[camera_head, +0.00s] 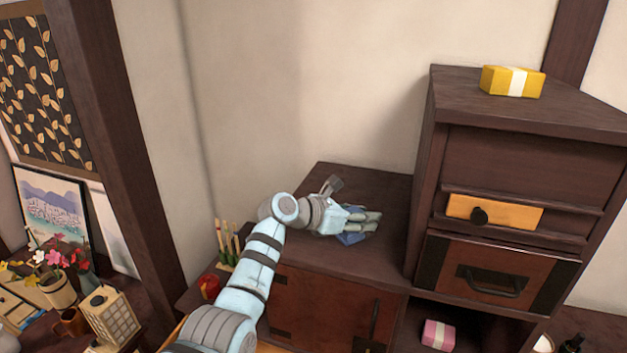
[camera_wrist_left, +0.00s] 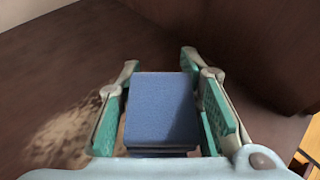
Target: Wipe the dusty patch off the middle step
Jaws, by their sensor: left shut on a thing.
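My left gripper (camera_head: 362,222) reaches in over the dark wooden middle step (camera_head: 335,180) of the stepped chest. It is shut on a blue sponge-like block (camera_wrist_left: 165,108), held between its green finger pads. In the head view only a bit of the blue block (camera_head: 350,239) shows under the fingers. I cannot tell for sure whether the block touches the step. A pale, speckled dusty patch (camera_wrist_left: 66,135) lies on the step, left of the gripper in the left wrist view. In the head view the patch is hidden by my arm. My right gripper is not in view.
The taller step rises right of the middle step, with a yellow box (camera_head: 512,82) on top and an orange drawer (camera_head: 493,212). A pink box (camera_head: 438,335) sits in an open compartment below. A red object (camera_head: 208,287), a lantern (camera_head: 110,318) and flowers (camera_head: 52,265) stand at left.

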